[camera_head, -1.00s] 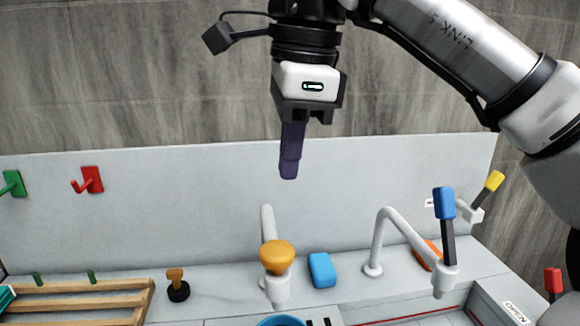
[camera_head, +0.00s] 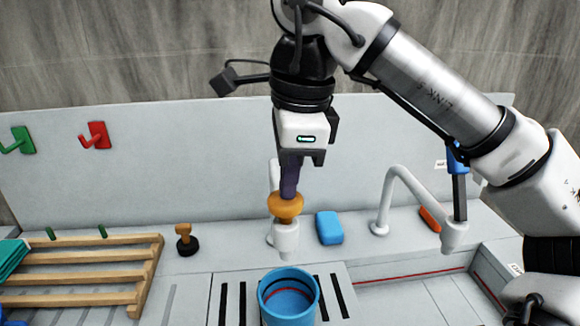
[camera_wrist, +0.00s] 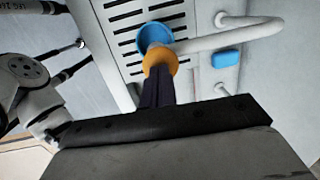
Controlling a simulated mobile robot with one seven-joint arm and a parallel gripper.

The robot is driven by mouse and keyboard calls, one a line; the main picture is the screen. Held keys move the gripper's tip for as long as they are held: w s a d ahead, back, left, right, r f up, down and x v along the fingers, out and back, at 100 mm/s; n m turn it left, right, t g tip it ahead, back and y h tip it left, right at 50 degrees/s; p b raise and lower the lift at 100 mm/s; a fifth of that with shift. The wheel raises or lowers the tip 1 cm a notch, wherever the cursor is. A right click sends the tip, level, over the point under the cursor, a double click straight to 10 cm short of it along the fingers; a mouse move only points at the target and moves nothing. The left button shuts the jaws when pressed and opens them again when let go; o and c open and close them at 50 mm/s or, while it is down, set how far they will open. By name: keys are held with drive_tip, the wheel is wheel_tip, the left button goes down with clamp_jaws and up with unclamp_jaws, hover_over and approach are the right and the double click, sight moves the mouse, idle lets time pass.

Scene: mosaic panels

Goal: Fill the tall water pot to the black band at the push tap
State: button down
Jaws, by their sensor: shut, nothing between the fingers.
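The push tap (camera_head: 286,238) is white with an orange mushroom-shaped button (camera_head: 286,206) on top. My gripper (camera_head: 288,194) is shut and empty, its dark purple fingers pointing down at the button. The fingertips appear to meet the top of the button; whether it is pressed in, I cannot tell. The blue pot (camera_head: 289,311) stands upright below the spout on the slotted drain, and a dark band shows inside its wall. No water stream or clear water level can be made out. The wrist view shows the button (camera_wrist: 160,57) just beyond the fingertips, with the pot (camera_wrist: 154,36) behind it.
A second tap (camera_head: 396,200) with a blue lever stands at right. A blue block (camera_head: 329,228) and a wooden-handled stopper (camera_head: 185,241) sit on the ledge. A wooden rack (camera_head: 85,270) is at left. Red and green hooks (camera_head: 97,135) are on the back panel.

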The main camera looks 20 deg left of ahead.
drive_tip(key=shift+f+b, duration=0.6)
drive_tip(key=shift+f, duration=0.35)
drive_tip(key=shift+s+f, duration=0.1)
idle(1.1)
idle(1.3)
drive_tip(key=shift+r+p, duration=0.3)
wheel_tip(320, 180, up, 14)
drive_tip(key=d+p, duration=0.2)
drive_tip(key=p, duration=0.1)
drive_tip(key=shift+s+p, duration=0.3)
drive_tip(key=shift+s, duration=0.05)
